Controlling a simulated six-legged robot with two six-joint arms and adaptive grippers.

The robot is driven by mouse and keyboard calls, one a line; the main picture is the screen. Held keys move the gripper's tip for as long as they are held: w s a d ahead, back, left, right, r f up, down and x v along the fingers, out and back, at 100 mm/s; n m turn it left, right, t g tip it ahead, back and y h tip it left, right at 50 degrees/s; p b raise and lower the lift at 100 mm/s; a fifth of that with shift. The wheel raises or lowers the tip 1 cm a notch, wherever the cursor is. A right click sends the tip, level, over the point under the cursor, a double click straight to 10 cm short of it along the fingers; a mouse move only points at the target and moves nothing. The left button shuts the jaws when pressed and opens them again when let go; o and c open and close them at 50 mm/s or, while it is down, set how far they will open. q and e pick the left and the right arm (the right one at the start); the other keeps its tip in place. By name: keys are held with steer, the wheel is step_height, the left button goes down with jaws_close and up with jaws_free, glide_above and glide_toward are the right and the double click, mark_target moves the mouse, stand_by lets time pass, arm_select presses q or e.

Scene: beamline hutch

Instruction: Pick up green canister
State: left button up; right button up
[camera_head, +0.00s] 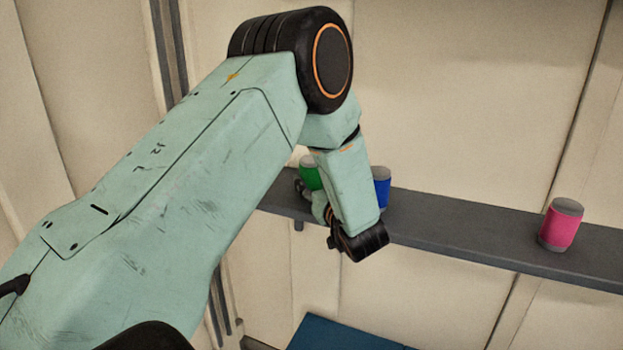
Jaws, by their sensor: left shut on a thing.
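The green canister (310,174) stands on the dark wall shelf (448,222), partly hidden behind my left arm's wrist. My left arm comes in from the left and bends down at the shelf. My left gripper (303,187) is at the canister, mostly hidden by my own wrist, and is shut on it. The canister looks close to upright. Whether its base touches the shelf is hidden. My right gripper is not in view.
A blue canister (382,186) stands just right of my left wrist, partly hidden by it. A pink canister (561,225) stands farther right on the shelf. The shelf between them is clear. A blue flat surface (345,336) lies below.

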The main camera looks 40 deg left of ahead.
arm_select(q)
steer(key=shift+d+r, duration=0.2)
steer(key=shift+s+r, duration=0.4)
steer(key=shift+s, duration=0.05)
step_height(320, 180, up, 6)
steer(key=shift+w+f, duration=0.1)
steer(key=s+d+p, duration=0.2)
steer(key=s+p, duration=0.2)
steer(key=s, duration=0.5)
steer(key=s+d+p, duration=0.3)
steer(key=s, duration=0.6)
steer(key=shift+s+d+p, duration=0.2)
steer(key=shift+d+p, duration=0.1)
steer(key=shift+p, duration=0.05)
steer(key=shift+d, duration=0.1)
